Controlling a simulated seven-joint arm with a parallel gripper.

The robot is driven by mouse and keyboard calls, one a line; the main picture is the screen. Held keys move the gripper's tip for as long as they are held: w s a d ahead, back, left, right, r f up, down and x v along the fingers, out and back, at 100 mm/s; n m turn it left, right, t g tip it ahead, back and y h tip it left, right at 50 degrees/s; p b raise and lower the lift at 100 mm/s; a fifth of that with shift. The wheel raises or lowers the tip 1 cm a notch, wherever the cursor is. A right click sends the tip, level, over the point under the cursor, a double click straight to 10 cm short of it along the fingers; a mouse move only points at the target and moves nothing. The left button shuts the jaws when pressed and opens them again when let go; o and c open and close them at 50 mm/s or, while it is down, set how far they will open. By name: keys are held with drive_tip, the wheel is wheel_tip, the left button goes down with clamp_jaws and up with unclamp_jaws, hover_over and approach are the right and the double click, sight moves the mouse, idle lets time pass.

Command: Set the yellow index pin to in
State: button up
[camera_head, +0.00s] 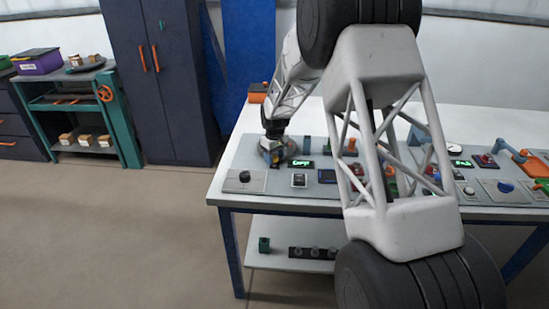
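My gripper (273,152) points down at the left part of the control panel (225,158), beside a round grey disc-like fitting. Whether the pin is in or out does not show.
A black knob on a plate (245,178), a lit green display (301,163) and a switch (299,181) sit close by. My arm hides the panel's middle. Blue (505,187) and orange (531,167) fittings stand at the right. A cabinet (160,90) and shelf cart (82,105) stand left.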

sight(275, 156)
idle(0.3)
drive_tip(key=shift+r, duration=3.9)
